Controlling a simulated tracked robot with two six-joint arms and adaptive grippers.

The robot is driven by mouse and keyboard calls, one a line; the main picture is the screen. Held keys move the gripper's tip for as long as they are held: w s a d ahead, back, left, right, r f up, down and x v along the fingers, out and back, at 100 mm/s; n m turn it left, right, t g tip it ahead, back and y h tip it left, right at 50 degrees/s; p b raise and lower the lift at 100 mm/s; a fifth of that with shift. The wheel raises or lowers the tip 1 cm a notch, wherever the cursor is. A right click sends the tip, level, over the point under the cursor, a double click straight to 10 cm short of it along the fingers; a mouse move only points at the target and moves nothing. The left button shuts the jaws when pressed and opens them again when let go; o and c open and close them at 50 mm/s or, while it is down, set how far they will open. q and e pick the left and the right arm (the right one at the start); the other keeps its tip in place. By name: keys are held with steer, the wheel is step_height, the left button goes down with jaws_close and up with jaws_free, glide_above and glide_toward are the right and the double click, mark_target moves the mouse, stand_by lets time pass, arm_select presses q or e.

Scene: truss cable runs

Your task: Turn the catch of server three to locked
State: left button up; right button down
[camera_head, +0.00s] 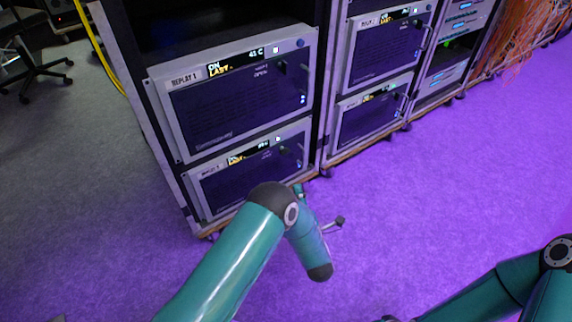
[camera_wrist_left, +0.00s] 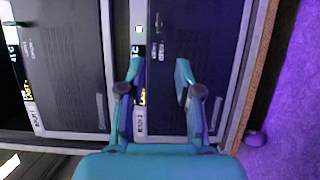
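The lower server (camera_head: 240,181) in the left rack has a lit display strip; its label is too small to read for certain. In the left wrist view, the server in front of my gripper (camera_wrist_left: 205,35) appears turned sideways, with a small dark catch (camera_wrist_left: 160,22) near the top and tiny text beside it. I cannot read whether it points to locked. My left gripper (camera_wrist_left: 157,72) is open and empty, its fingers apart before the panel, short of the catch in the picture.
The server labelled REPLAY 1 (camera_head: 235,93) sits above. A second rack (camera_head: 327,90) with more servers stands to the right, then orange cables (camera_head: 515,40). A yellow cable (camera_head: 97,45) runs beside the left rack. The floor (camera_head: 460,190) in front is clear.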

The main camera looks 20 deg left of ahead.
mark_target(280, 150)
arm_select(q)
steer(key=b+x, duration=0.6)
steer(key=x, duration=1)
steer(key=shift+w+a, duration=0.2)
jaws_close()
